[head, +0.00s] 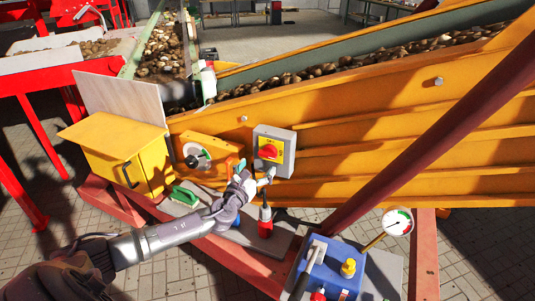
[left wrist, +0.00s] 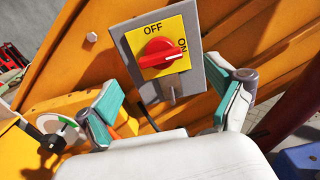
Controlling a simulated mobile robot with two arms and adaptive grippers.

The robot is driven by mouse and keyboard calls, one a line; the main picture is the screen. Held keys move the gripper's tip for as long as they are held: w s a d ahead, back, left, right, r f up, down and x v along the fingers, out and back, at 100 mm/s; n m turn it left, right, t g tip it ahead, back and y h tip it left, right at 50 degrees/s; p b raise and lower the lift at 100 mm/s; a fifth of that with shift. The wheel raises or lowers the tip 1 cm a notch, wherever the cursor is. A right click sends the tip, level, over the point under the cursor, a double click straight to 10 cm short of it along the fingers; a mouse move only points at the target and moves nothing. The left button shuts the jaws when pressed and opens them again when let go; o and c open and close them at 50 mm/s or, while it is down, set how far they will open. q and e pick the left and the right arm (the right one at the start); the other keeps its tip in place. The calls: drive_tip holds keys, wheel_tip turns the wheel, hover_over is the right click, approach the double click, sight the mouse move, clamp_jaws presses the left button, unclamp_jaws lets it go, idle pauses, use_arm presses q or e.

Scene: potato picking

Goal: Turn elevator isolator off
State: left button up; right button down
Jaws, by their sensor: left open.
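The elevator isolator is a grey box (head: 284,136) on the orange conveyor side, with a yellow plate and a red rotary knob (head: 268,151). In the left wrist view the plate reads OFF at the top and ON at the right. The knob (left wrist: 158,56) has its white mark pointing right, toward ON. My left gripper (head: 252,178) is just below and left of the box in the head view. In the left wrist view the left gripper's (left wrist: 168,100) teal-padded fingers are spread wide, apart from the knob, with nothing between them. My right gripper is not in view.
A yellow cabinet (head: 115,150) and a dial (head: 196,156) are left of the isolator. A dark red bar (head: 440,130) slants across the right. A blue unit (head: 325,266) and a pressure gauge (head: 397,222) stand at the lower right. Potatoes lie on the conveyor above.

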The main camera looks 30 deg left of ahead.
sight(266, 156)
use_arm(q)
drive_tip(key=w, duration=0.4)
drive_tip(key=w+a, duration=0.1)
drive_tip(key=w, duration=0.2)
drive_tip(key=shift+w+a+b, duration=0.1)
drive_tip(key=shift+b, duration=0.3)
drive_tip(key=shift+w, duration=0.35)
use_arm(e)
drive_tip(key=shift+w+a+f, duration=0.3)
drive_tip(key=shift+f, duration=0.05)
use_arm(q)
drive_tip(key=shift+c, duration=0.4)
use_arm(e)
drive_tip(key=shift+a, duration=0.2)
use_arm(q)
drive_tip(key=c, duration=1.1)
drive_tip(key=shift+f, duration=0.1)
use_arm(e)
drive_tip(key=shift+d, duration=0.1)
